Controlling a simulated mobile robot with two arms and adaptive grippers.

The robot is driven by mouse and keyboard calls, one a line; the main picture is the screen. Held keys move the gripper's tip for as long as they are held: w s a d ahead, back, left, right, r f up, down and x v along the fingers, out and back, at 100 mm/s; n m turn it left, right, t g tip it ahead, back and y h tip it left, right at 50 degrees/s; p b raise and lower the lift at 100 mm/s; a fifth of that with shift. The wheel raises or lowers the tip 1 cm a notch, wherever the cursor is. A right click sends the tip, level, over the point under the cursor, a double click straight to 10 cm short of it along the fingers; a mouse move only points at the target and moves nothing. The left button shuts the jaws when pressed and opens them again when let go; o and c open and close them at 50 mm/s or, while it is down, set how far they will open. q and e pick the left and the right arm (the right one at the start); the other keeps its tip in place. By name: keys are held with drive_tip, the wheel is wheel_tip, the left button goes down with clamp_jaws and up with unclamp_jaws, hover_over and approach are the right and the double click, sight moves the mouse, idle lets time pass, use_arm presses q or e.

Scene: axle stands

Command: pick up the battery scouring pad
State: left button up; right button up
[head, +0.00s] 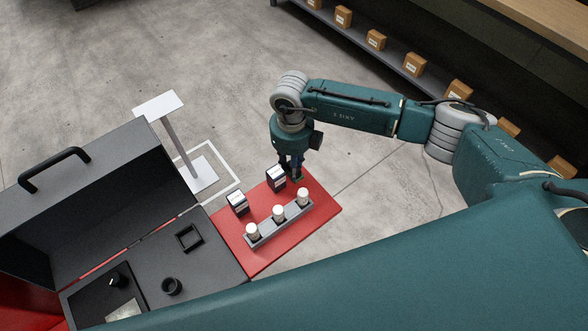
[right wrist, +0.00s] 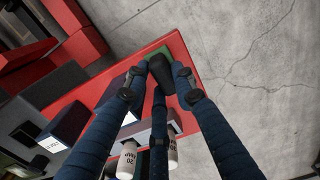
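A small green patch, likely the scouring pad (right wrist: 152,52), lies at the corner of the red tabletop. A dark rounded piece covers part of it, and I cannot tell whether that piece belongs to the pad or to a finger. In the head view only a sliver of green (head: 299,179) shows. My right gripper (right wrist: 161,68) points down over this spot, with its blue fingers around the dark piece. It also shows in the head view (head: 291,174). Whether the fingers grip anything is hidden. My left gripper is not in view.
On the red tabletop (head: 262,262) stand two dark blocks with white labels (head: 238,202) (head: 276,177) and a grey rack (head: 268,234) holding three white bottles. An open dark case (head: 205,262) is at the left. A white stand (head: 160,106) is behind. Grey floor lies beyond.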

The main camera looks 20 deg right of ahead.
clamp_jaws()
drive_tip(key=shift+w+r, duration=0.1)
drive_tip(key=shift+r, duration=0.45)
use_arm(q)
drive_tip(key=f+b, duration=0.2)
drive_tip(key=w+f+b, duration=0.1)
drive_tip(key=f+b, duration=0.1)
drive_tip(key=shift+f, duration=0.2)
use_arm(e)
wheel_tip(320, 180, up, 19)
